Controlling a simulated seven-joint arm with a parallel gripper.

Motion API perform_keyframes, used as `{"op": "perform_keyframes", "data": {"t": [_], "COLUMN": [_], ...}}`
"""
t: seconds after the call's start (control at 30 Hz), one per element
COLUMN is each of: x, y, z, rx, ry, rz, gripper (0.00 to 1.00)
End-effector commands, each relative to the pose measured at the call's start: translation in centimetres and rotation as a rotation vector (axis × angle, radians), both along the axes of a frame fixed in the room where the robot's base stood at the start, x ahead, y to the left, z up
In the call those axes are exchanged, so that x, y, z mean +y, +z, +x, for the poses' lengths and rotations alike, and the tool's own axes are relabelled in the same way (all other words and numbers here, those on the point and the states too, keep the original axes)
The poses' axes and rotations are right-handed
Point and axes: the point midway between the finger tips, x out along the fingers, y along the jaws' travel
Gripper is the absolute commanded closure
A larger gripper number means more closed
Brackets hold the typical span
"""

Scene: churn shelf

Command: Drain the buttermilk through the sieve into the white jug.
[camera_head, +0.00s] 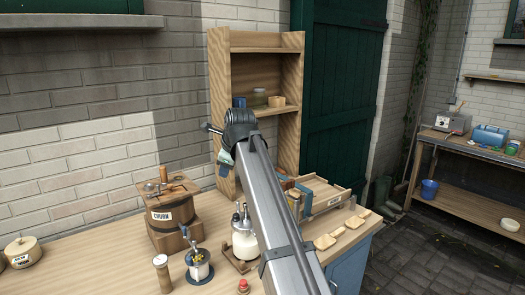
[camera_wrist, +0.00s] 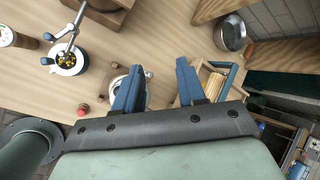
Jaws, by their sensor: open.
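My gripper (camera_head: 225,170) hangs in front of the wooden shelf unit in the head view, partly hidden by my arm. In the wrist view its two blue fingers (camera_wrist: 157,68) stand apart with nothing between them. The churn (camera_head: 172,212), a dark barrel with a label, stands on a wooden block at the left. A white vessel with a metal top (camera_head: 244,240) stands beside my arm; I cannot tell whether it is the white jug. A round metal vessel (camera_wrist: 233,35) shows at the upper right of the wrist view; I cannot tell whether it is the sieve.
A small cranked pot (camera_head: 199,268) stands in front of the churn and also shows in the wrist view (camera_wrist: 67,62). A wooden crate (camera_head: 322,190) stands right of my arm. The shelf unit (camera_head: 219,100) rises behind. Bare tabletop (camera_head: 90,255) lies at the left.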

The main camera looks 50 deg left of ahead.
Motion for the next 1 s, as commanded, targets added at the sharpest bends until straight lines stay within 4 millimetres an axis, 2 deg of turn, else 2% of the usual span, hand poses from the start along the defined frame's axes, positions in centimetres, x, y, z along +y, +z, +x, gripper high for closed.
{"op": "perform_keyframes", "data": {"t": [0.6,0.8,1.0], "x": [-2.1,-2.7,-2.9], "y": [2.6,3.0,3.2], "z": [9.0,10.8,11.5], "rx": [-0.281,-0.34,-0.364], "ry": [-0.063,-0.072,-0.074], "rz": [0.156,0.178,0.187], "gripper": [0.6,0.6,0.6]}}
